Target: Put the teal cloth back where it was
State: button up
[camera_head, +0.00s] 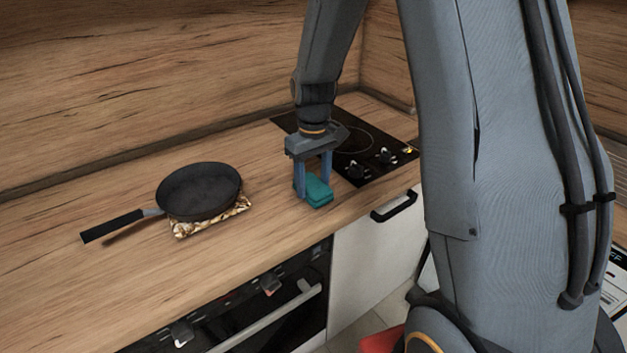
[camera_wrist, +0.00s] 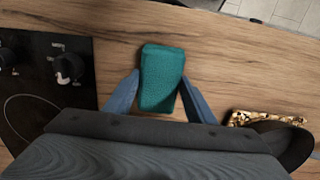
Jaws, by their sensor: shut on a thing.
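The teal cloth (camera_head: 318,191) is a small folded block at the counter's front part, just left of the cooktop. It also shows in the wrist view (camera_wrist: 161,78), between the two blue fingers. My gripper (camera_head: 313,180) points down over the counter and is shut on the cloth. The cloth is at or very near the counter top; I cannot tell if it rests on it. My gripper also shows in the wrist view (camera_wrist: 160,100), with one finger on each side of the cloth.
A black frying pan (camera_head: 199,190) sits on a patterned cloth or trivet (camera_head: 208,225) to the left, its handle pointing left. A black cooktop (camera_head: 365,150) with knobs lies right of my gripper. The wooden counter (camera_head: 262,180) between pan and gripper is clear. The oven is below.

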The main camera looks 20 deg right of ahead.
aim_at(313, 184)
jog(key=shift+f, duration=0.15)
jog(key=o, duration=1)
notch_tip(313, 184, up, 12)
jog(key=b, duration=0.3)
jog(key=s+f+m, duration=0.1)
jog(key=s+f, duration=0.2)
jog(key=s, duration=0.2)
jog(key=s+f+m, duration=0.1)
jog(key=s+f, duration=0.2)
jog(key=s, duration=0.3)
jog(key=s+f+m+t, duration=0.1)
jog(key=s+f, duration=0.2)
jog(key=s, duration=0.3)
jog(key=shift+s+f+m, duration=0.1)
jog(key=shift+f+m, duration=0.1)
jog(key=shift+m, duration=0.1)
